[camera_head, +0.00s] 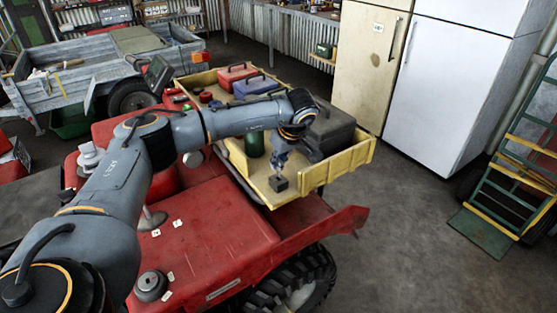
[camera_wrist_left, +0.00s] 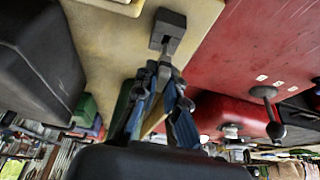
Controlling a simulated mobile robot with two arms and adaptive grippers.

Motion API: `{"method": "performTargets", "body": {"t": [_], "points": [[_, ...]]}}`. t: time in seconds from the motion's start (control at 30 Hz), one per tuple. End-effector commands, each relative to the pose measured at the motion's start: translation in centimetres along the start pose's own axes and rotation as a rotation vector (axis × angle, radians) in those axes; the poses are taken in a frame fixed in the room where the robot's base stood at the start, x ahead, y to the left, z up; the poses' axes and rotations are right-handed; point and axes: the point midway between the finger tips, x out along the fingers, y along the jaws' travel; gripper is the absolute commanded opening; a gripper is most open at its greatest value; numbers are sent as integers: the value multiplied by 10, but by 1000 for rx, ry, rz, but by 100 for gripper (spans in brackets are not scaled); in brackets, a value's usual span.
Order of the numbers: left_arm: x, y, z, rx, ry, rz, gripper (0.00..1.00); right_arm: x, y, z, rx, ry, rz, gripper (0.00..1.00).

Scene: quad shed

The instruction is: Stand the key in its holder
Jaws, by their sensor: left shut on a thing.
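The holder (camera_head: 279,184) is a small dark block on the near corner of the yellow cargo bed. It also shows at the top of the left wrist view (camera_wrist_left: 168,30). My left gripper (camera_head: 281,158) is just above it, pointing down. In the left wrist view its fingers (camera_wrist_left: 162,78) are shut on the key (camera_wrist_left: 167,49), of which a short grey part shows between the fingertips and the block. The key's end meets the block in the picture; I cannot tell how deep it sits. The fingers hide the rest of it. My right gripper is not in view.
The yellow cargo bed (camera_head: 352,162) is on a red quad (camera_head: 210,235). A dark case (camera_head: 330,130), a green canister (camera_head: 254,144) and red and blue toolboxes (camera_head: 255,86) stand in the bed beside and behind my gripper.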

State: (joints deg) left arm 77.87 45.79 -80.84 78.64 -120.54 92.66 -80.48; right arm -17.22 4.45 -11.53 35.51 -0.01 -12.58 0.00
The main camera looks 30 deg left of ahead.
Motion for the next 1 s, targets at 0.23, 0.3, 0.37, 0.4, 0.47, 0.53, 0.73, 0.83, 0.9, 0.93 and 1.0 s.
{"method": "performTargets", "body": {"t": [0.23, 0.3, 0.37, 0.4, 0.47, 0.53, 0.73, 0.83, 0.9, 0.93, 1.0], "points": [[8, 0, 3, 0, 0, 0, 0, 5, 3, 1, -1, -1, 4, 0], [10, 0, 4, 0, 0, 0, 0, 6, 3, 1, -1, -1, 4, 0], [12, 0, 5, 0, 0, 0, 0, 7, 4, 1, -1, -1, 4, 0], [13, 0, 5, 0, 0, 0, 0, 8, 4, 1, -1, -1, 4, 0], [14, 0, 6, 0, 0, 0, 0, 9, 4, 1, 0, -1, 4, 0], [16, 0, 7, 0, 0, 0, 0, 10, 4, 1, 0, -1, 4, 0], [22, 0, 9, 0, 0, -1, 0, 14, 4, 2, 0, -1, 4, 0], [25, 0, 10, 0, 0, -1, 0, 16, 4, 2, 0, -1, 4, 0], [27, 0, 11, 0, 0, -1, 0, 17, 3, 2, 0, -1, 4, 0], [28, 0, 11, 0, 0, -1, 0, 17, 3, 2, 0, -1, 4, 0], [29, 0, 12, 0, 0, -1, 0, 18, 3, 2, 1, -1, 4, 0]]}}
